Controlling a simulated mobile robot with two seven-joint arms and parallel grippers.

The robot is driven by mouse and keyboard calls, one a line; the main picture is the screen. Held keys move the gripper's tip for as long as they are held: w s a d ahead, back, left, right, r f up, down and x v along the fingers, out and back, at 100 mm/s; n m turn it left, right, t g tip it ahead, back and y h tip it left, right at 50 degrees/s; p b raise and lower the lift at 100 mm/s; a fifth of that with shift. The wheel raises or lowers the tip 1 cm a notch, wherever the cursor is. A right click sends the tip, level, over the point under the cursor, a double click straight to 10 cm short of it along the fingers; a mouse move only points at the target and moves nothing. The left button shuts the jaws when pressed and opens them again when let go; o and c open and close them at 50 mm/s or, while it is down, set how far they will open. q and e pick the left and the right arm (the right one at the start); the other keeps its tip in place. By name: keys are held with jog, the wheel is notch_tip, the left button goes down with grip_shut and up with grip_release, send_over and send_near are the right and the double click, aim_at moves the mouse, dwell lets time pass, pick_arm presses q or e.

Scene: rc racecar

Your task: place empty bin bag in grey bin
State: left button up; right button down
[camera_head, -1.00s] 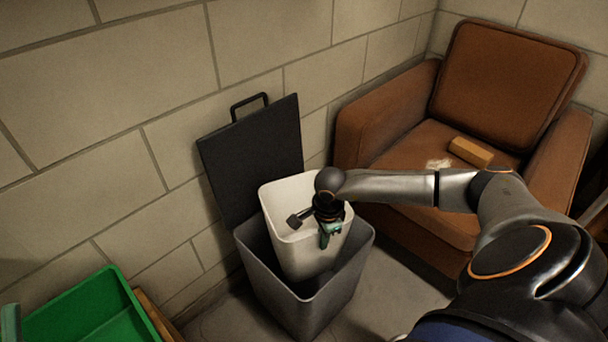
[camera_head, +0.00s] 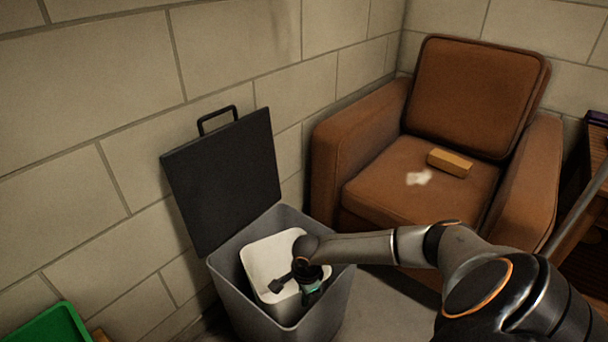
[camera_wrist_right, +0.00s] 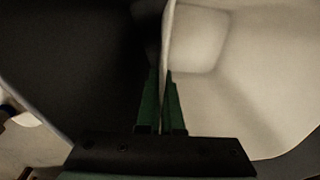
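The grey bin (camera_head: 232,283) stands against the wall with its dark lid (camera_head: 222,180) tipped open at the back. The white bin bag (camera_head: 268,258), stiff and open-topped, is inside the bin, its rim below the bin's rim in the head view. My right gripper (camera_head: 312,288) reaches down into the bin at the bag's front right side. In the right wrist view its green fingers (camera_wrist_right: 161,105) are closed on the bag's wall (camera_wrist_right: 205,95), one on each side. The bag's bottom outside is hidden by the bin. My left gripper is not in view.
A brown armchair (camera_head: 420,150) stands right of the bin, with a yellow-brown block (camera_head: 450,162) and a white patch on its seat. A green tray (camera_head: 45,328) is at the lower left. A wooden table is at the right edge.

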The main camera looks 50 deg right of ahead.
notch_tip(320, 180, down, 4)
jog(key=shift+r+b, duration=0.1)
jog(key=shift+b, duration=0.75)
jog(key=shift+f, duration=0.55)
jog(key=c, duration=1.1)
grip_release()
jog(key=r+p, duration=0.2)
jog(key=r, duration=0.2)
jog(key=r+p, duration=0.2)
jog(key=r, duration=0.2)
jog(key=s+r+p, duration=0.1)
jog(key=r+p, duration=0.1)
jog(key=r, duration=0.3)
jog(key=shift+a+r, duration=0.1)
jog(key=shift+a, duration=0.05)
jog(key=shift+w, duration=0.1)
